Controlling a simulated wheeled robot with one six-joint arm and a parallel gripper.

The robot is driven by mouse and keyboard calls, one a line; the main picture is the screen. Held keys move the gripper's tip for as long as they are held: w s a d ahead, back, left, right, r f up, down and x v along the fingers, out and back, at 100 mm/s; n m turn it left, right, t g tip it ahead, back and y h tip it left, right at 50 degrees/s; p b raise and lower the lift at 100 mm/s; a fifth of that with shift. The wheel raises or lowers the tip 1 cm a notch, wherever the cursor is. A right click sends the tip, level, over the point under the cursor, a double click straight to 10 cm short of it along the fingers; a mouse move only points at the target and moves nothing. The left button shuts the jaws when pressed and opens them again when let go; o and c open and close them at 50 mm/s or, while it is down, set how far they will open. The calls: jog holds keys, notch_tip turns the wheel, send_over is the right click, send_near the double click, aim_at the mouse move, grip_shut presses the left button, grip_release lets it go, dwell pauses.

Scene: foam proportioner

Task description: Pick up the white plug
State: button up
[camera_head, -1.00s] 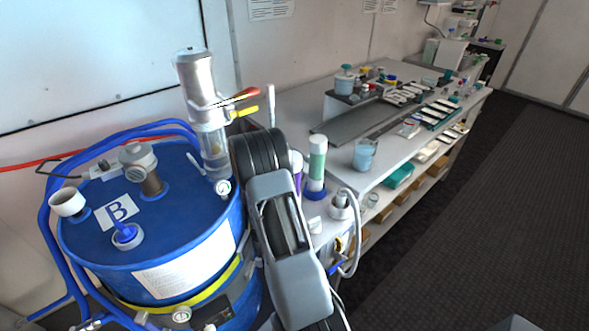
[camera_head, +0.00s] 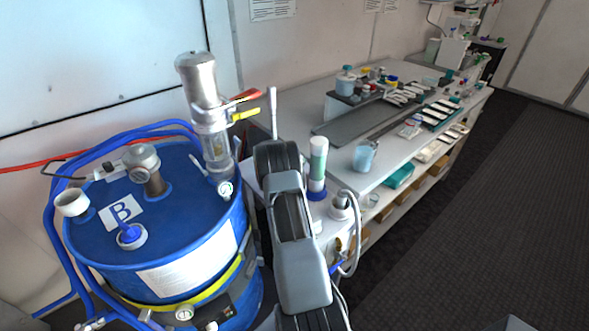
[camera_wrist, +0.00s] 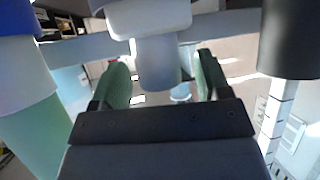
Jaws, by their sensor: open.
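In the wrist view, a pale white-grey cylinder with a wider white collar, which looks like the white plug (camera_wrist: 157,66), is between the two green-padded fingers of my gripper (camera_wrist: 163,64). The gripper is open, with a finger on each side of the cylinder. A gap shows beside each finger, so they look apart from it. The collar is at the top edge of the wrist view and partly cut off. In the head view my arm hides the gripper and the plug.
A blue drum (camera_head: 190,235) with hoses and fittings stands left of my arm. A green-and-white tube with a blue base (camera_head: 318,165) and a hose fitting (camera_head: 340,204) are close on the right. A long bench (camera_head: 300,97) with many small items runs behind. Dark floor is clear at right.

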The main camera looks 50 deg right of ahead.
jog(key=c, duration=1.3)
